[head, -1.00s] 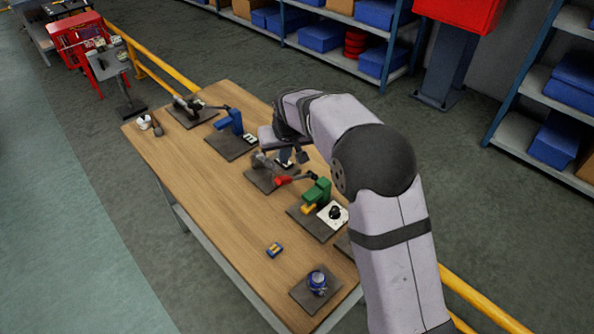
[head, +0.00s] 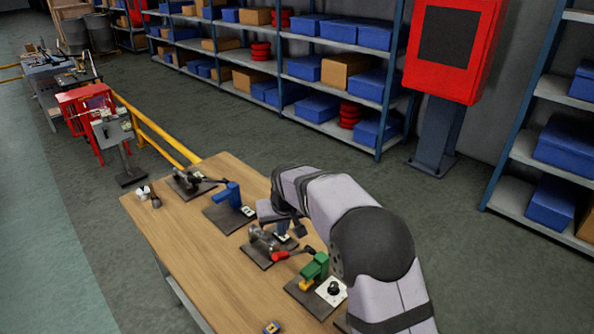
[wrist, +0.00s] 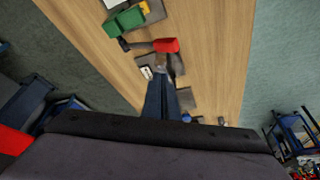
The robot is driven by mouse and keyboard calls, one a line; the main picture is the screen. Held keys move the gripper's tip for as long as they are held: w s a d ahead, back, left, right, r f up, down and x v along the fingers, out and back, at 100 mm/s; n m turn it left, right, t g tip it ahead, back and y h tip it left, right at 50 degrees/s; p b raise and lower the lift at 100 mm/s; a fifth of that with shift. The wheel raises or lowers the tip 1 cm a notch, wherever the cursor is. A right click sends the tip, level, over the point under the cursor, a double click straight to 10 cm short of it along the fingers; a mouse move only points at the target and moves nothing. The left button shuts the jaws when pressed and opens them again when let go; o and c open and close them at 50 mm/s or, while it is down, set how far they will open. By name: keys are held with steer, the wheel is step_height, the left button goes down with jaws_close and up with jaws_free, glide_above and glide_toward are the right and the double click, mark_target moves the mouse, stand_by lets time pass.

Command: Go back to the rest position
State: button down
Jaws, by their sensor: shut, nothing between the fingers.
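My arm reaches in from the lower right of the head view and bends down over the wooden bench (head: 185,235). My gripper (head: 291,231) points down above the far right part of the bench, beside a grey fitting with a red handle (head: 281,255). In the wrist view my gripper's dark fingers (wrist: 161,98) are together and empty. The red handle (wrist: 166,45) lies beyond their tips in that view. I cannot tell the height of the fingertips above the bench.
A green fitting (head: 315,267) stands near my arm, and a blue fitting (head: 228,195) stands farther left. Shelves, a red cabinet (head: 456,48) and a yellow rail (head: 160,131) stand behind. The bench's left side is mostly clear.

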steer(key=s+d+f+g+h, duration=0.1)
steer(key=s+d+f+g, duration=0.15)
steer(key=s+f, duration=0.45)
steer(key=s+d+f+g, duration=0.2)
steer(key=s+d+f, duration=0.2)
steer(key=s, duration=0.6)
steer(key=s+d+m+g+b, duration=0.1)
steer(key=s+d, duration=0.4)
steer(key=s, duration=0.4)
steer(key=s+d+g+b, duration=0.1)
steer(key=s+d+b, duration=0.1)
steer(key=s+d, duration=0.5)
steer(key=shift+s+d+r+m+t+b, duration=0.1)
steer(key=shift+d+r+m+t+b, duration=0.25)
steer(key=shift+r+m+t, duration=0.3)
steer(key=shift+s+d+r+m+t+b, duration=0.1)
steer(key=shift+d+r+m+t+b, duration=0.3)
steer(key=shift+r, duration=0.35)
